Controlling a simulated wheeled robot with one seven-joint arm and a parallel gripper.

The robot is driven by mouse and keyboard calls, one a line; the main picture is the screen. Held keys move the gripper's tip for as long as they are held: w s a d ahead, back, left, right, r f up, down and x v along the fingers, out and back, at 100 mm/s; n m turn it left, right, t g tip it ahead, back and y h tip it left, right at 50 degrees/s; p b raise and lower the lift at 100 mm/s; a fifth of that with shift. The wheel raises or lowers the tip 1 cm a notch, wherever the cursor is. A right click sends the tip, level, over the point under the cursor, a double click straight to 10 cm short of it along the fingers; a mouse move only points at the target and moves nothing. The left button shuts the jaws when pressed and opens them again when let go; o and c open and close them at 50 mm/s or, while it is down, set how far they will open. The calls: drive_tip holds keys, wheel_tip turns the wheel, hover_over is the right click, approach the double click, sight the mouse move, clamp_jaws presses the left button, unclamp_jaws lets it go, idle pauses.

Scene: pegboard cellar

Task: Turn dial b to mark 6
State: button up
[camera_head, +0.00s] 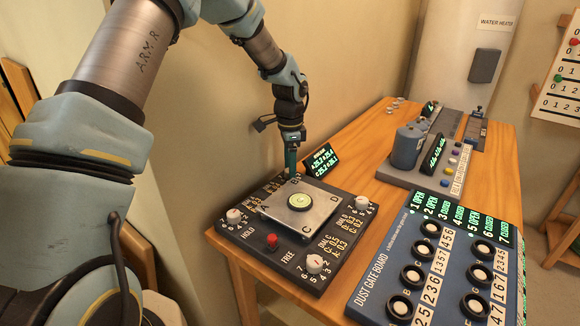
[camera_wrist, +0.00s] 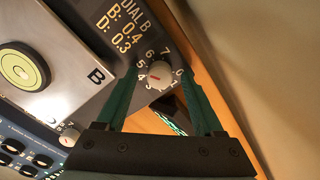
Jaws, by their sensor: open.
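Dial B (camera_wrist: 158,74) is a small white knob with a red pointer line, ringed by printed numbers, beside the corner marked B. Its pointer lies towards the left side, around 4; the exact mark is hard to read. My gripper (camera_wrist: 163,66) is open, with one green finger on each side of the dial. I cannot tell whether either finger touches it. In the head view my gripper (camera_head: 292,172) points down at the far corner of the dark dial box (camera_head: 290,271) and hides dial B.
A metal plate with a round level (camera_head: 299,202) sits in the middle of the box. Other white dials (camera_head: 234,216) and a red button (camera_head: 272,240) surround it. A small display (camera_head: 321,160) stands close behind the gripper. The dust gate board (camera_head: 386,272) is to the right.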

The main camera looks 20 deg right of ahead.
wheel_tip(320, 180, up, 11)
drive_tip(key=b, duration=0.2)
drive_tip(key=shift+b, duration=0.3)
drive_tip(key=shift+f, duration=0.15)
wheel_tip(320, 180, down, 11)
drive_tip(key=n, duration=1.8)
clamp_jaws()
